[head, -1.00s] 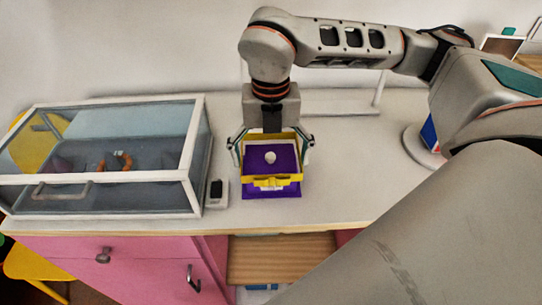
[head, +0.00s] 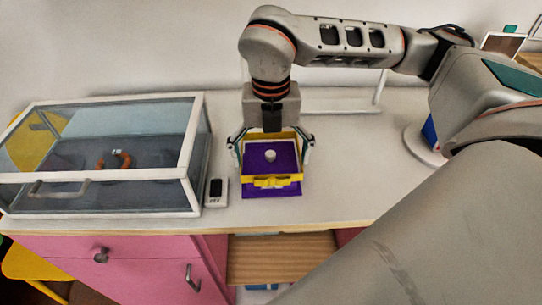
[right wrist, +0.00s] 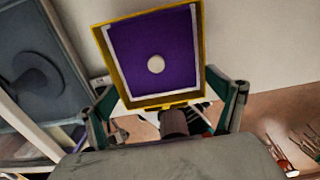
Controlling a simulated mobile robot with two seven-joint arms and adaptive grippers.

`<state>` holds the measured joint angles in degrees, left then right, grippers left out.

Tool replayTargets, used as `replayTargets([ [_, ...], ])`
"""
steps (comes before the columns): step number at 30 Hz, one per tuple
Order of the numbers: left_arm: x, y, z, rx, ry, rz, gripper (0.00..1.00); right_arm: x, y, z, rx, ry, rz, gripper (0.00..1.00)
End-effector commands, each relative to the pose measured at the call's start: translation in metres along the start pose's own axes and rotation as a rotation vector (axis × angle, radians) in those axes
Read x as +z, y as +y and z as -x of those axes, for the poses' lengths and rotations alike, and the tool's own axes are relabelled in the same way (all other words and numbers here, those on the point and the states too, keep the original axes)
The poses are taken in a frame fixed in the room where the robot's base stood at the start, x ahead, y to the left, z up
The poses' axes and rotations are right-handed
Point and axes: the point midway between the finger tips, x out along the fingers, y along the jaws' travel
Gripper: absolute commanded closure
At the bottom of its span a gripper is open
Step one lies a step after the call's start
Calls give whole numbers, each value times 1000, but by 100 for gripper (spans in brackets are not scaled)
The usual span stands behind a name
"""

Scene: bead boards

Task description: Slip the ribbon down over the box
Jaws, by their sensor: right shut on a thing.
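The box is purple with a round white knob (head: 270,156) on its purple top (head: 285,164). It stands on the counter, and the right wrist view shows its top (right wrist: 135,75) from above. The ribbon (head: 272,182) is a yellow square band with a bow on its near side. In the right wrist view the ribbon (right wrist: 115,65) frames the purple top on all sides. Purple shows below the band in the head view. My right gripper (head: 271,146) points down over the box, its fingers shut on the ribbon from left and right. My left gripper is not in view.
A glass-topped case (head: 105,160) with a white frame stands on the left. A small white device (head: 216,192) lies between it and the box. The counter (head: 345,160) right of the box is clear up to a round white base (head: 425,148).

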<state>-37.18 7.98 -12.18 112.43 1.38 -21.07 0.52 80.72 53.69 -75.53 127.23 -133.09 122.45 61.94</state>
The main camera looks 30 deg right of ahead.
Motion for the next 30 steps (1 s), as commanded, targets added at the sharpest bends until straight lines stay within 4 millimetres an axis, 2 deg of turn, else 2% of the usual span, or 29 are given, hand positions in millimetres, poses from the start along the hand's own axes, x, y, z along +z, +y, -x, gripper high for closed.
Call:
replayTargets([
  [11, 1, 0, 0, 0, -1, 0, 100, 0, 0, 0, 0, 0, 0, 17],
  [12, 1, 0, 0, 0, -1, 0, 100, 0, 0, 0, 0, 0, 0, 0],
  [30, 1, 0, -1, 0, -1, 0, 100, 0, 0, 0, 0, 0, 0, 0],
])
